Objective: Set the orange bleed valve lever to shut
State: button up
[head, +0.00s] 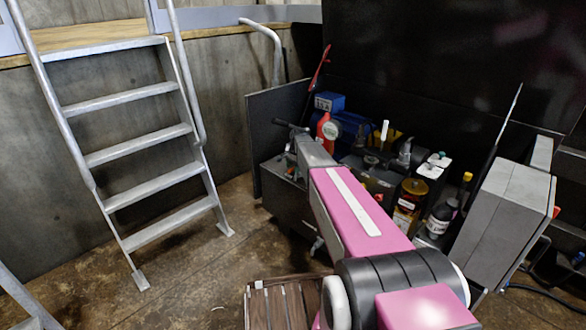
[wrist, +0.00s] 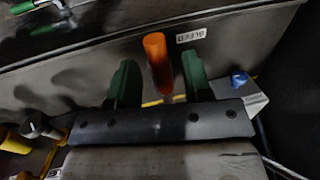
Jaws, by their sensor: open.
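The orange bleed valve lever (wrist: 157,58) shows in the wrist view as a short rounded bar on a grey panel (wrist: 90,75). A small white label (wrist: 191,35) with dark lettering is just right of its top end. My gripper (wrist: 160,82) is open, with one green finger on each side of the lever. The lever's lower end appears between the fingers, with a visible gap on both sides. Whether its depth matches the fingertips I cannot tell. In the head view my pink arm reaches toward the cluttered equipment, and I cannot make out the lever there.
In the wrist view, a metal part with a green handle (wrist: 47,30) is at top left and a blue object (wrist: 239,80) at right. In the head view, bottles and cans (head: 408,200) stand beside my arm, a grey box (head: 512,215) at right, and a metal ladder (head: 135,130) at left.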

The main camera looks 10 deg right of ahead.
jog(key=shift+f, duration=0.25)
grip_shut()
